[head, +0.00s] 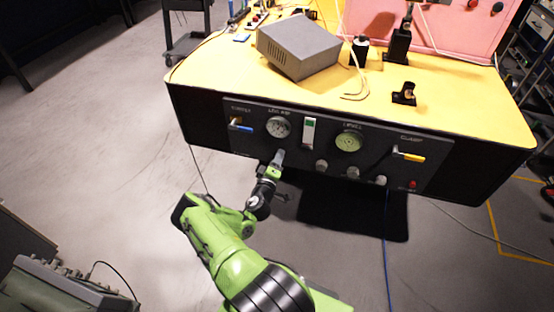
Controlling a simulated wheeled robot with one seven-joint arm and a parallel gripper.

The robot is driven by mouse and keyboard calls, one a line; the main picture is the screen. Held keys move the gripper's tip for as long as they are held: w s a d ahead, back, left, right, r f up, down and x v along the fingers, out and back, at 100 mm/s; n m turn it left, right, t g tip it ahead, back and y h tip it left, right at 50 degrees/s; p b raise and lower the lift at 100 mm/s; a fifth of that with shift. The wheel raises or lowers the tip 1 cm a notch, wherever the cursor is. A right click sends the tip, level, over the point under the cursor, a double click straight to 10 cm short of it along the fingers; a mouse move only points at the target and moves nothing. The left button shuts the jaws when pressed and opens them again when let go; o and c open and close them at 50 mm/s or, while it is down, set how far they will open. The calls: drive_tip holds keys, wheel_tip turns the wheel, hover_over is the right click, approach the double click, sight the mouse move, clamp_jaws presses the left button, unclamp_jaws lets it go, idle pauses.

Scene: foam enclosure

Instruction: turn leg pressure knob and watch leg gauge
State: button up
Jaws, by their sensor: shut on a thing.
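The leg gauge (278,127) is a round white dial on the left part of the table's dark front panel, under a small label that seems to read "LEG AIR". Its needle is too small to read. My gripper (278,157) reaches up to the panel just below this gauge. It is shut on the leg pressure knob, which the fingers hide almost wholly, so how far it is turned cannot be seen. The green arm comes up from the bottom of the picture.
Right of my gripper are grey knobs (321,166), a greenish gauge (349,141), a yellow-handled valve (410,156) and a red button (413,184). A blue-handled valve (241,127) is at left. A grey box (299,47) sits on the yellow tabletop (225,75).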

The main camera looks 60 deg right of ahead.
drive_tip(key=shift+f, duration=0.15)
drive_tip(key=o, duration=1)
drive_tip(key=a+p, duration=0.1)
drive_tip(key=a, duration=0.4)
drive_tip(key=s+a+p, duration=0.1)
drive_tip(key=a+p, duration=0.1)
drive_tip(key=a, duration=0.3)
drive_tip(key=s+a+p, duration=0.1)
drive_tip(key=a, duration=0.4)
drive_tip(key=shift+s+a, duration=0.25)
drive_tip(key=shift+a, duration=0.05)
